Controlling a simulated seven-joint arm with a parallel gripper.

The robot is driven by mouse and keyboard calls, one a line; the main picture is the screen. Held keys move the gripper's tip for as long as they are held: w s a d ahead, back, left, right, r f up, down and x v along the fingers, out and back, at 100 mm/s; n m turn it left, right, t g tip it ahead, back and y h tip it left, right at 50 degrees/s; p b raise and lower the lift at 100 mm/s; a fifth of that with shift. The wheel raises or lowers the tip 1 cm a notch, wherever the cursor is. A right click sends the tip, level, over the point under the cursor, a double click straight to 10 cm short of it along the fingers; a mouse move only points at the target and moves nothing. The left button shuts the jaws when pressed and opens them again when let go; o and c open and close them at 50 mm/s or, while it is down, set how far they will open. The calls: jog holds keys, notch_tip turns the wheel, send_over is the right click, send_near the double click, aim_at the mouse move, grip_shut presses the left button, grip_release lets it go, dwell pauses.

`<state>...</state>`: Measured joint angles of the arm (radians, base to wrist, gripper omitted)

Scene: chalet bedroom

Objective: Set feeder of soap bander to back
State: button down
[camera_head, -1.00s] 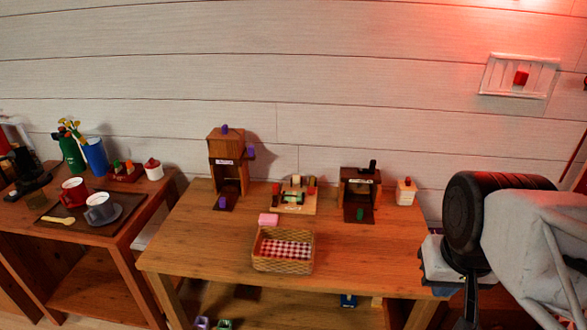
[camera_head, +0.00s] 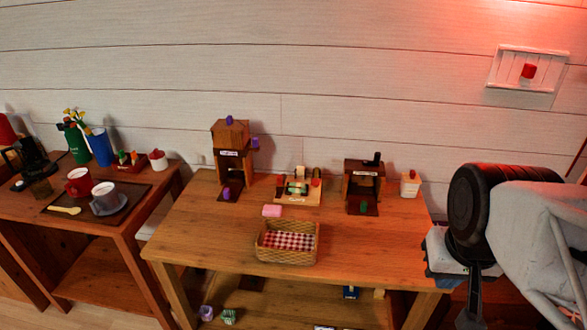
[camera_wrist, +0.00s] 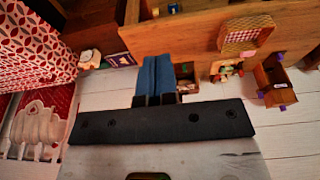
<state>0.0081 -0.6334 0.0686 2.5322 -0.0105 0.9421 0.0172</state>
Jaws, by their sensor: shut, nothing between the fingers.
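Three small wooden machines stand along the back of the table. The tall one (camera_head: 230,163) at left has purple knobs and a label; it also shows in the wrist view (camera_wrist: 275,85). The low middle one (camera_head: 298,190) carries green and red parts. The dark brown one (camera_head: 362,184) at right has a black piece on top and a green knob in front. The labels are too small to read, so I cannot tell which is the soap bander, nor its feeder's setting. In the wrist view my gripper (camera_wrist: 157,62) is shut and empty, apart from the machines, partly covering the right one.
A pink block (camera_head: 271,210) and a wicker basket (camera_head: 287,256) with checked cloth are at the table's front. A white container (camera_head: 410,186) stands at right. A second table at left holds a tray (camera_head: 140,192) with mugs. The tabletop's front right is clear.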

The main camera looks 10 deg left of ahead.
jog(key=c, duration=1.8)
grip_release()
jog(key=o, duration=0.5)
jog(key=shift+w+r, duration=0.1)
jog(key=shift+w, duration=0.05)
jog(key=shift+c, duration=0.2)
jog(key=shift+o, duration=1.2)
jog(key=shift+w+a+r, duration=0.1)
jog(key=shift+w, duration=0.15)
jog(key=shift+o, duration=0.7)
jog(key=w+a+r, duration=0.2)
jog(key=w, duration=0.7)
jog(key=shift+r, duration=0.35)
jog(key=g, duration=0.3)
send_over(279, 176)
jog(key=f, duration=2.4)
jog(key=shift+s+d, duration=0.15)
jog(key=shift+d, duration=0.2)
jog(key=shift+a+f, duration=0.25)
jog(key=shift+f, duration=0.05)
